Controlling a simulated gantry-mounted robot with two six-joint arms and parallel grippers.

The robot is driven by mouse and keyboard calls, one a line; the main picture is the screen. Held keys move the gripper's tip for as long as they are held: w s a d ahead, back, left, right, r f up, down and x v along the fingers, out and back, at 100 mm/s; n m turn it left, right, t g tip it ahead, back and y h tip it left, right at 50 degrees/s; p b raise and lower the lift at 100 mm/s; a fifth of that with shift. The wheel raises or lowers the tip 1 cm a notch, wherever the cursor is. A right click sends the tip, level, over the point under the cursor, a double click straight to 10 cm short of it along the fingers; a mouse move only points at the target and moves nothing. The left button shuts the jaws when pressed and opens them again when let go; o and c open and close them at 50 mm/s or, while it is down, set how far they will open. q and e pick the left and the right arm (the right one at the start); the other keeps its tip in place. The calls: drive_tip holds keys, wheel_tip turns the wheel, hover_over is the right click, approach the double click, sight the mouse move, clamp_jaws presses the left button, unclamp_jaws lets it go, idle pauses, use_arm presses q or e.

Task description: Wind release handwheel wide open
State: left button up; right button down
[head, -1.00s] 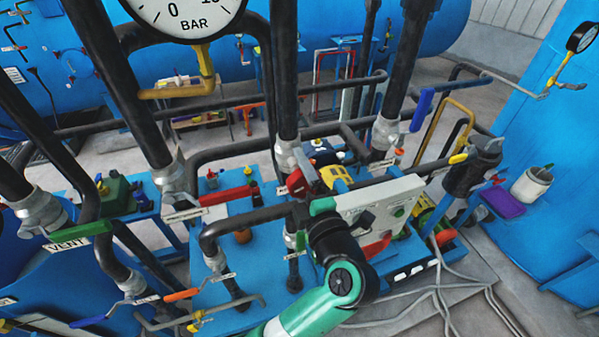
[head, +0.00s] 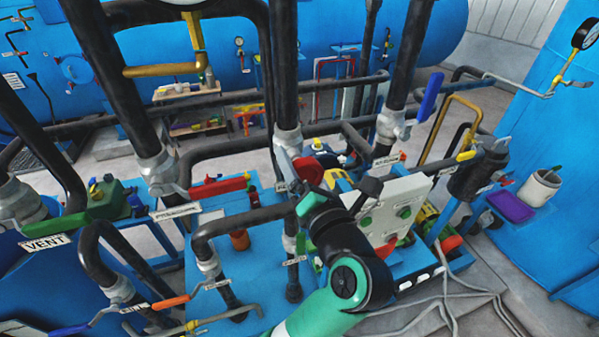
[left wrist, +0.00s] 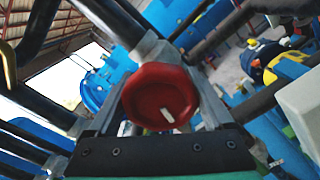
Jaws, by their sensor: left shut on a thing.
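The red release handwheel (left wrist: 160,97), with a white mark on its face, fills the middle of the left wrist view. My left gripper (left wrist: 165,105) has a grey finger on each side of the wheel and is shut on it. In the head view the wheel (head: 308,172) shows as a small dark red shape on the pipework, partly hidden by my wrist. My left gripper (head: 301,185) is there at the wheel, its fingers mostly hidden. My right gripper is not in view.
Thick dark pipes (head: 284,70) stand close around the wheel. A pale control box (head: 395,205) with green buttons is just right of my wrist. A red-handled valve (head: 219,187) lies left, a blue lever (head: 430,97) to the right. Cables lie on the floor at lower right.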

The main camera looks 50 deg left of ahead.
use_arm(q)
drive_tip(key=shift+n+b, duration=1)
drive_tip(key=shift+n, duration=0.5)
drive_tip(key=o, duration=1.1)
drive_tip(key=b+v, duration=0.1)
drive_tip(key=v, duration=1)
drive_tip(key=shift+s+d, duration=0.1)
drive_tip(key=shift+d, duration=0.25)
